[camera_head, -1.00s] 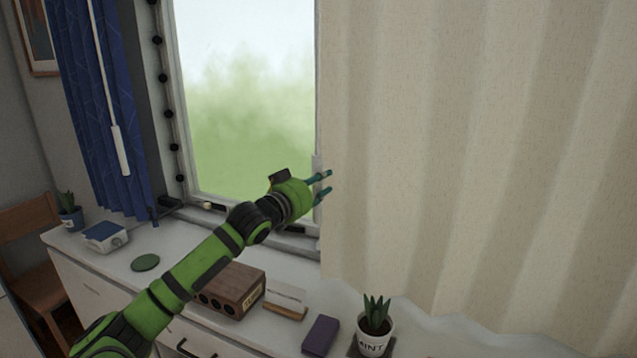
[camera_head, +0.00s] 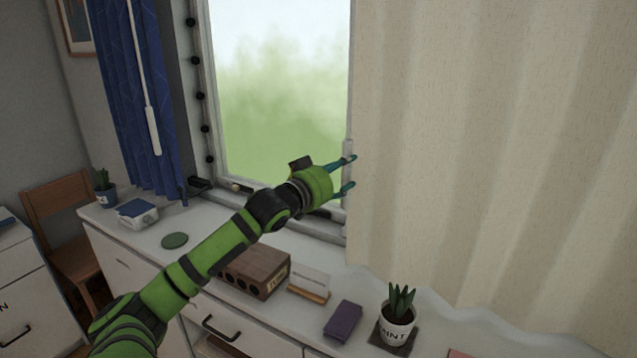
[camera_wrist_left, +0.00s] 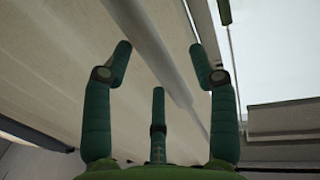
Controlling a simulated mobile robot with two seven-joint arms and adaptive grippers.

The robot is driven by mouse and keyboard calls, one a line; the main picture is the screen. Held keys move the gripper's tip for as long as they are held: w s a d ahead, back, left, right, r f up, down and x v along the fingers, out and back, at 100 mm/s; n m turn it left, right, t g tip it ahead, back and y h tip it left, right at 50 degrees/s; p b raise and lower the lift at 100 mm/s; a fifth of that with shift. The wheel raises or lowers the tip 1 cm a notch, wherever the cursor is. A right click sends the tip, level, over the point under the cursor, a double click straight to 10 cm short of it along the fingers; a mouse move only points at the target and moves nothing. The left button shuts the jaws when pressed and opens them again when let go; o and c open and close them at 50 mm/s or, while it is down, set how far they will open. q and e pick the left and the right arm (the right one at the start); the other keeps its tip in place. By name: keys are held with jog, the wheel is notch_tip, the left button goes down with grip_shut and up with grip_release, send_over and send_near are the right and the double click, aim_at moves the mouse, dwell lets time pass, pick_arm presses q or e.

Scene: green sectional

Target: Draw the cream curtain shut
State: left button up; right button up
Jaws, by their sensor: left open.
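The cream curtain (camera_head: 455,150) hangs over the right side of the window, and its left edge leaves the left part of the glass bare. My left gripper (camera_head: 349,174) is open at that edge, its fingertips touching or just short of it; I cannot tell which. In the left wrist view the spread teal fingers (camera_wrist_left: 158,62) have the curtain (camera_wrist_left: 60,75) behind and to the left. A pale vertical strip or bar (camera_wrist_left: 155,50) lies between the fingertips in that view. My right gripper is not in view.
A white dresser top (camera_head: 215,225) below holds a wooden box (camera_head: 255,271), a card stand (camera_head: 309,284), a purple block (camera_head: 343,320) and a potted plant (camera_head: 397,325) near the curtain's hem. A blue curtain (camera_head: 140,100) hangs left of the window (camera_head: 275,100).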

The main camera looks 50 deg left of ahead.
pick_arm(q)
jog(key=s, duration=0.9)
jog(key=shift+s+d, duration=0.4)
